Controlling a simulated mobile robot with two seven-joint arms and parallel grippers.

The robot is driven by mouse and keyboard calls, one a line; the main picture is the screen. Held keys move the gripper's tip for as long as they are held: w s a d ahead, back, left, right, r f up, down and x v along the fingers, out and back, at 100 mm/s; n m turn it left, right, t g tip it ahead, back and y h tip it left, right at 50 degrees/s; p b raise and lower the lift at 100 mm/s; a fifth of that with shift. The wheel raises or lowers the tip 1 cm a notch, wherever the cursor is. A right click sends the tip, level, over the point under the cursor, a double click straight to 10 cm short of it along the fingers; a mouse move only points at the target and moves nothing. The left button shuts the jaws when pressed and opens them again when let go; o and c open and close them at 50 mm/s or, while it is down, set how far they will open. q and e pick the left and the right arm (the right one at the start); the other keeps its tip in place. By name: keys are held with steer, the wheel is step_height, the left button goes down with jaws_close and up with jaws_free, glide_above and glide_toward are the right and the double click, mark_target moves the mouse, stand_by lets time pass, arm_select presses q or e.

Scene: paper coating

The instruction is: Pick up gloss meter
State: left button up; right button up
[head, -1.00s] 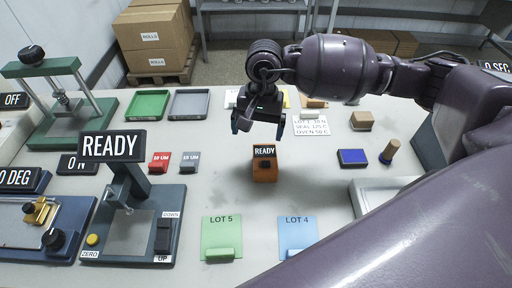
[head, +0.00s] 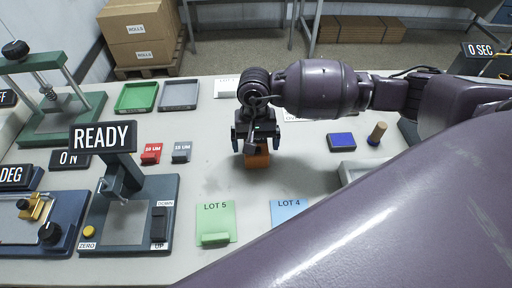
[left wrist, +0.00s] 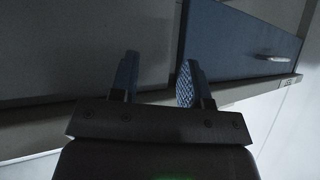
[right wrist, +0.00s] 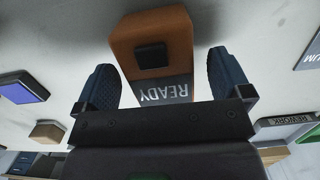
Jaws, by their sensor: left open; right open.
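The gloss meter, an orange block (head: 257,161) with a dark READY display, stands on the grey table, mostly hidden under my right gripper in the head view. My right gripper (head: 256,143) is open right above and around its top in that view. In the right wrist view the gloss meter (right wrist: 178,38) lies between and just beyond the two blue fingers of my right gripper (right wrist: 162,78); I cannot tell whether they touch it. My left gripper (left wrist: 158,76) is open and empty in the left wrist view, facing a dark blue drawer front (left wrist: 245,45); it is outside the head view.
A coating tester with a READY sign (head: 102,137) stands to the left. A green Lot 5 card (head: 215,218) and a blue Lot 4 card (head: 288,212) lie in front. A blue pad (head: 341,141) and a wooden-topped stamp (head: 377,133) lie to the right.

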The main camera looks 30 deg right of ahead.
steer(key=shift+s+f, duration=0.15)
steer(key=shift+f, duration=1.15)
steer(key=shift+c, duration=0.3)
steer(key=shift+r, duration=0.1)
steer(key=c, duration=1.1)
